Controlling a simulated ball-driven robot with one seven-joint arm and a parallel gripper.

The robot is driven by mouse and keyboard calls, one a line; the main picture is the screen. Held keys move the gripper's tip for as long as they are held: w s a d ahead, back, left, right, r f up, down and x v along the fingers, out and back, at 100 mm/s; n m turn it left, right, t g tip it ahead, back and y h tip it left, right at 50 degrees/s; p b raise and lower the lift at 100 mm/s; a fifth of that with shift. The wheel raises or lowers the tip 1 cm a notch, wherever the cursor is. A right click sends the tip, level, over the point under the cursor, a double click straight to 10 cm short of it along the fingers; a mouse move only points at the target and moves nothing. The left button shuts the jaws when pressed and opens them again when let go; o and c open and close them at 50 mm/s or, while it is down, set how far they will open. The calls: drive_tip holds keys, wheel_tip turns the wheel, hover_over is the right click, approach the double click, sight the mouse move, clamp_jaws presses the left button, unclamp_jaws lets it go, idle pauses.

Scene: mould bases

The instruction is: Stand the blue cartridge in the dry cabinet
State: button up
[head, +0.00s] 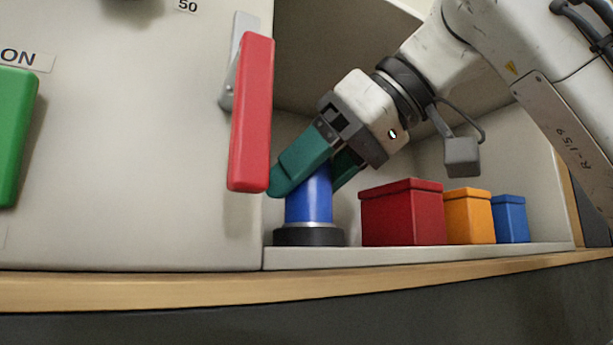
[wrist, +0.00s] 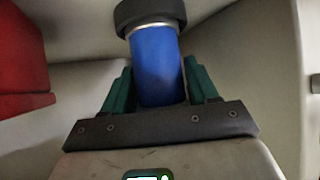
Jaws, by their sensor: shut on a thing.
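The blue cartridge (head: 310,207) is upright, with a silver ring and a wide dark base at its lower end. It is inside the open cabinet (head: 420,255), at the left, and its base appears to rest on the cabinet floor near the front edge. My gripper (head: 310,181) reaches in tilted from the upper right, its green fingers shut on the cartridge's upper part. The cartridge's top is hidden behind the fingers. In the wrist view the cartridge (wrist: 156,65) lies between both fingers (wrist: 160,85), its dark base away from the gripper.
A red box (head: 402,218), an orange box (head: 468,217) and a small blue box (head: 510,219) stand in a row to the cartridge's right. A red handle (head: 252,115) hangs in front at the left, close to my gripper. A wooden ledge (head: 150,290) runs below.

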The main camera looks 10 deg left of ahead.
drive_tip(key=shift+f+b, duration=0.3)
drive_tip(key=shift+f, duration=0.2)
drive_tip(key=o, duration=1.3)
